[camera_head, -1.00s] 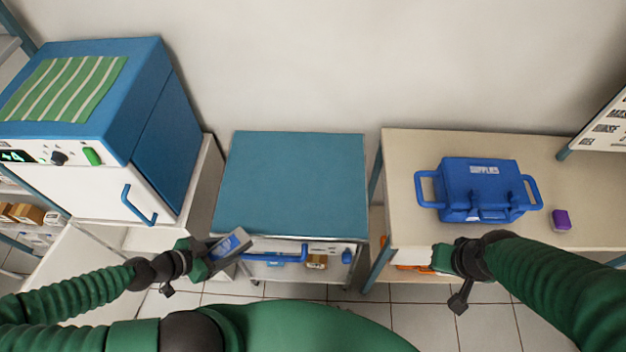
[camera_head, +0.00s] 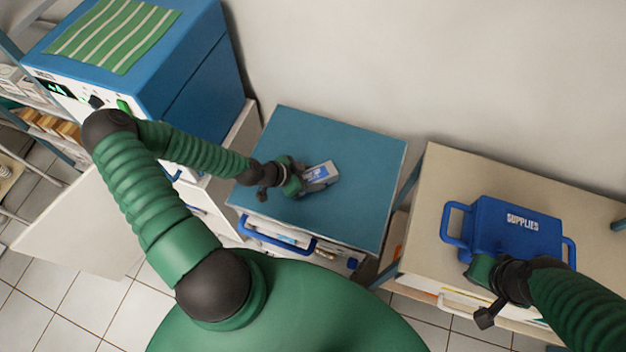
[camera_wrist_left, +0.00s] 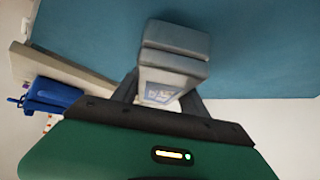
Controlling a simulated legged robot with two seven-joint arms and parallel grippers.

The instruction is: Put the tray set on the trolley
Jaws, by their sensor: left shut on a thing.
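The tray set is a small grey packet with a blue and white label (camera_head: 319,175); it also shows in the left wrist view (camera_wrist_left: 172,68). My left gripper (camera_head: 300,178) is shut on it and holds it over the left middle part of the trolley's blue top (camera_head: 345,145). I cannot tell whether the packet touches the top. In the left wrist view the blue top (camera_wrist_left: 270,45) lies behind the packet. My right gripper (camera_head: 478,275) is at the front of the right-hand bench, by the blue supplies case; its fingers are too unclear to judge.
The blue supplies case (camera_head: 515,230) stands on the beige bench (camera_head: 450,175) to the right. A blue and white cabinet (camera_head: 185,60) with a green striped cloth (camera_head: 112,35) stands at the left. Most of the trolley top is bare.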

